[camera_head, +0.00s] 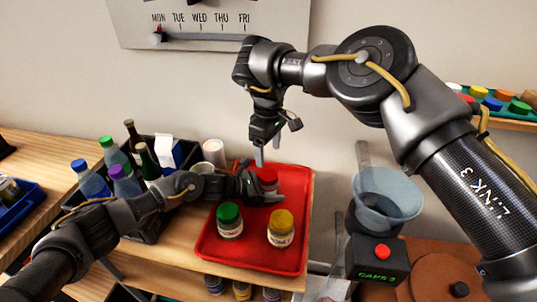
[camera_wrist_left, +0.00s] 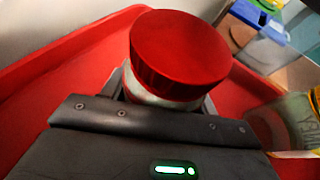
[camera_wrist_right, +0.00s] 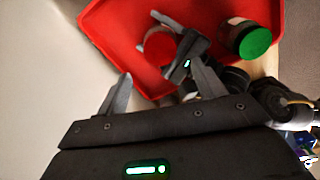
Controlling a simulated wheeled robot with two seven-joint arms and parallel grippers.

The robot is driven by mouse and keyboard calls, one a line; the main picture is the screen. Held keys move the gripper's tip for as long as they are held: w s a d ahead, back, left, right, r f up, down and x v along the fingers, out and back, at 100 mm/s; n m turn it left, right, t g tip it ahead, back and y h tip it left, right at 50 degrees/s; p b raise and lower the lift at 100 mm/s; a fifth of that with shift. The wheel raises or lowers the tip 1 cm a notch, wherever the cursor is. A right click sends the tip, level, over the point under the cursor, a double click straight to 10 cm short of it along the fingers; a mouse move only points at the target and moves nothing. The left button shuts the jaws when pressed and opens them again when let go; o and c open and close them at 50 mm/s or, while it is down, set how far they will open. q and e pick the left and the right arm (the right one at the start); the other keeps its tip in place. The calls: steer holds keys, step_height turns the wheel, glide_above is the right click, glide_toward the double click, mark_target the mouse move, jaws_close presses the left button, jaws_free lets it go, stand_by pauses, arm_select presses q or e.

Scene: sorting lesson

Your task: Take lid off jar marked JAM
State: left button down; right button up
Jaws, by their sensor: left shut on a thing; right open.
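A jar with a red lid (camera_head: 268,176) stands on the red tray (camera_head: 232,254); its label is hidden. My left gripper (camera_head: 268,193) is shut around this jar, below the lid; the red lid fills the middle of the left wrist view (camera_wrist_left: 178,50). My right gripper (camera_head: 267,154) is open, pointing down just above the red lid. In the right wrist view the lid (camera_wrist_right: 160,47) shows beyond and between the open fingers.
A dark crate of bottles (camera_head: 152,226) stands left of the tray, under my left arm. White cups (camera_head: 214,151) stand behind. At the right is a clear funnel-like bowl (camera_head: 387,192) above a black box marked CAPS (camera_head: 378,259).

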mark_target(269, 174)
steer(key=shift+m, duration=0.4)
steer(key=shift+f, duration=4)
